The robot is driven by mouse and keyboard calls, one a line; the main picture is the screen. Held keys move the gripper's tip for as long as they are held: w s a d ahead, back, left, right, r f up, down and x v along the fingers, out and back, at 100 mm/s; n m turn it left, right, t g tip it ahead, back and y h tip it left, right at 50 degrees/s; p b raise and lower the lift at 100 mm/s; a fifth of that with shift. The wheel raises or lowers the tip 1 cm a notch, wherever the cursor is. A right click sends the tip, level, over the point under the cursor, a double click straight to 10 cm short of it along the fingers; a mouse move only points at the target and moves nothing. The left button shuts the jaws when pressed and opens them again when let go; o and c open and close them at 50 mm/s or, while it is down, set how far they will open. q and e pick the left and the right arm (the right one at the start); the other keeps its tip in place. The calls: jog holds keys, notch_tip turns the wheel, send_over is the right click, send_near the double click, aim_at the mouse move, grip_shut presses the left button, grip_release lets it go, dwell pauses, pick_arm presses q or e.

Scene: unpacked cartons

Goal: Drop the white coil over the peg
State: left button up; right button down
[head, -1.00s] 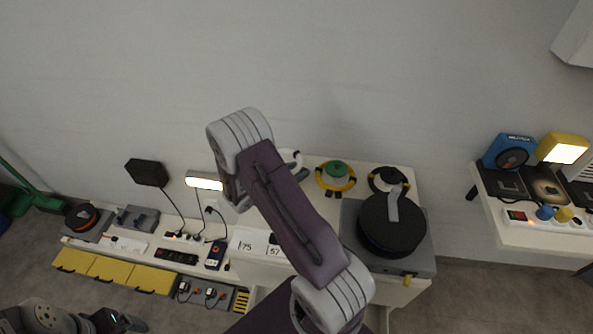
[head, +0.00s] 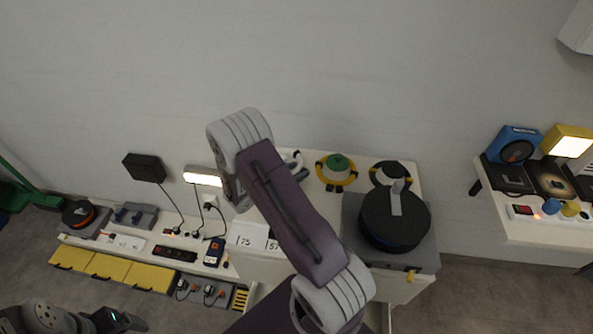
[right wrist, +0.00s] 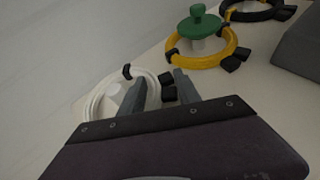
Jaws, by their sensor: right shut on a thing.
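The white coil (right wrist: 92,104) shows in the right wrist view, at the left, around a pale round peg end (right wrist: 114,91). How high it sits on the peg I cannot tell. My right gripper (right wrist: 158,88) has a finger either side of the coil's near right edge and is shut on it, by a black clip. In the head view part of the white coil (head: 291,157) shows beyond my right arm, which hides the gripper and most of the peg.
Right of the white coil are a yellow coil (head: 352,179) around a green-topped peg (head: 338,164) and a black coil (head: 376,176). A large black drum (head: 394,220) stands in front of them. A long bench with lamps and power strips is at the left, another table at the right.

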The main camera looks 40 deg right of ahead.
jog(key=c, duration=0.8)
grip_release()
jog(key=shift+o, duration=0.2)
jog(key=shift+a, duration=0.1)
jog(key=p+v, duration=0.1)
jog(key=v, duration=0.7)
jog(key=shift+s+a+r, duration=0.1)
jog(key=shift+s+a, duration=0.05)
jog(key=shift+a, duration=0.25)
